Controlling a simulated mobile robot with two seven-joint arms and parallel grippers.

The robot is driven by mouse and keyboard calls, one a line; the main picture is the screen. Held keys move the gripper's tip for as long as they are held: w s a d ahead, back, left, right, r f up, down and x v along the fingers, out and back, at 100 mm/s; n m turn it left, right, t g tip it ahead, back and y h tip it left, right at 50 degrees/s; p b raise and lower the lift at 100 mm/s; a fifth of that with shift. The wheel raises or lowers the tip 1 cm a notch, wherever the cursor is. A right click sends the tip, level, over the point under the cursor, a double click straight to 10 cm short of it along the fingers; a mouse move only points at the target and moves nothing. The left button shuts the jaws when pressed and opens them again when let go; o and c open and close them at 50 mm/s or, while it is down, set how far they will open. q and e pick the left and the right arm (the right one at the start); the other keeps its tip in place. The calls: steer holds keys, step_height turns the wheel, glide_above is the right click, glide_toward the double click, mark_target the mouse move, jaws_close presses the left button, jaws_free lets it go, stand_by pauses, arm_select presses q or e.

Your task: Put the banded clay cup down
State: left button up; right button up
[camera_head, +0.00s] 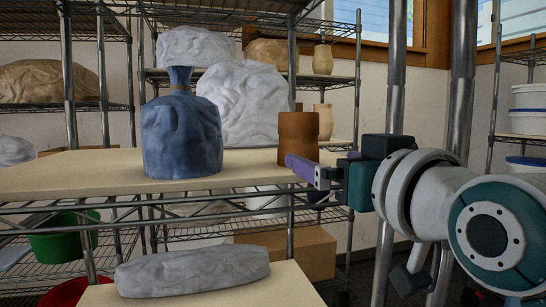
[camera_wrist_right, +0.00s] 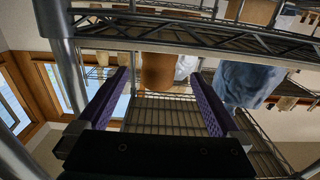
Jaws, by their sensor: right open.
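A brown clay cup (camera_head: 298,132) stands upright on the upper wooden shelf board, right of the blue vase; I cannot make out its bands. My right gripper (camera_head: 292,163) reaches in from the right, one purple finger showing in front of the cup's lower part. In the right wrist view the cup (camera_wrist_right: 157,72) appears beyond and between the two spread purple fingers of the right gripper (camera_wrist_right: 158,80), with gaps on both sides. The right gripper is open and holds nothing. My left gripper is not in view.
A blue wrinkled vase (camera_head: 181,135) stands on the same board (camera_head: 75,172), left of the cup. Wrapped grey bundles and pale vases (camera_head: 323,60) fill shelves behind. A grey roll (camera_head: 193,271) lies on a lower board. Metal posts (camera_head: 390,110) rise near my right arm.

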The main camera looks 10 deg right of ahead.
steer(key=s+f+g, duration=0.6)
steer(key=s+f, duration=0.4)
steer(key=f, duration=0.4)
steer(key=s+f+g, duration=0.4)
steer(key=s, duration=0.5)
steer(key=s+d+f+n+g, duration=0.1)
steer(key=s+f+g, duration=0.3)
steer(key=s, duration=0.6)
steer(key=shift+f+n, duration=0.3)
steer(key=shift+f, duration=0.5)
